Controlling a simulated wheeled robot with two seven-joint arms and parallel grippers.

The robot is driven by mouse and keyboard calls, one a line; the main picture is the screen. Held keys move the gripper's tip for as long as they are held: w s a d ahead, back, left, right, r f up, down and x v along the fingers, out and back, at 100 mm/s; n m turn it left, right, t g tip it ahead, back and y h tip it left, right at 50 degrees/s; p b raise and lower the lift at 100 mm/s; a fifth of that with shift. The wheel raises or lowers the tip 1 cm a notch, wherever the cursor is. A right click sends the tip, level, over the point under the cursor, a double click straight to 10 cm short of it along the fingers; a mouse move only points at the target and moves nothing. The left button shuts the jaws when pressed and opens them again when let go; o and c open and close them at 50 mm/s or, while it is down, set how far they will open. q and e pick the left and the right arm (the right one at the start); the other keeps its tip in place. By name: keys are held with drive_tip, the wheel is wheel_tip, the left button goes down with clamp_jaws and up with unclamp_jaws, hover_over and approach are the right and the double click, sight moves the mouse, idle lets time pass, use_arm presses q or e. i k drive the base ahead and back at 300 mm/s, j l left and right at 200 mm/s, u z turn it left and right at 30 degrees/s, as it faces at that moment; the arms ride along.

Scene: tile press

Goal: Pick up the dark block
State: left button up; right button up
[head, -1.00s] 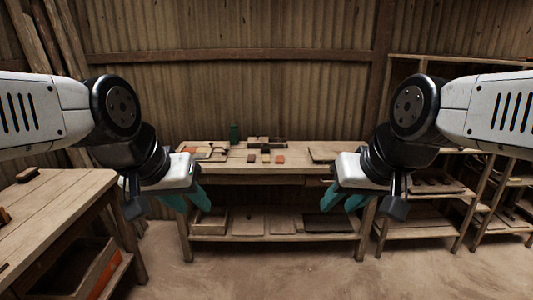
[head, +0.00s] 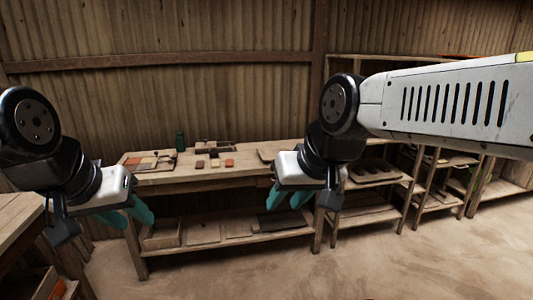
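Several small blocks sit on the far wooden workbench (head: 168,184). A dark brown block (head: 199,164) is the leftmost of a short front row, with another small block (head: 214,163) and an orange-brown block (head: 229,163) to its right. They are too small to tell for sure which one is the dark block. My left gripper (head: 130,217), with teal fingers, hangs left of and nearer than the bench, its fingers apart and empty. My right gripper (head: 287,197) hangs in front of the bench's right part, its fingers apart and empty. Neither touches a block.
The bench's lower shelf (head: 233,241) holds flat boards and a box. Wooden shelves (head: 372,207) stand to the right. Another table (head: 15,215) is at the left edge. Open floor lies at front right.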

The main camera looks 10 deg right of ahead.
sight(213, 154)
drive_tip(key=i+z, duration=0.1)
drive_tip(key=i, duration=0.45)
drive_tip(key=i+j+z, duration=0.1)
drive_tip(key=i, duration=0.45)
drive_tip(key=i+j+z, duration=0.1)
drive_tip(key=i, duration=0.4)
drive_tip(key=i+j+z, duration=0.15)
drive_tip(key=i, duration=0.4)
drive_tip(key=i+j+z, duration=0.1)
drive_tip(key=i+j, duration=0.2)
drive_tip(key=i, duration=0.25)
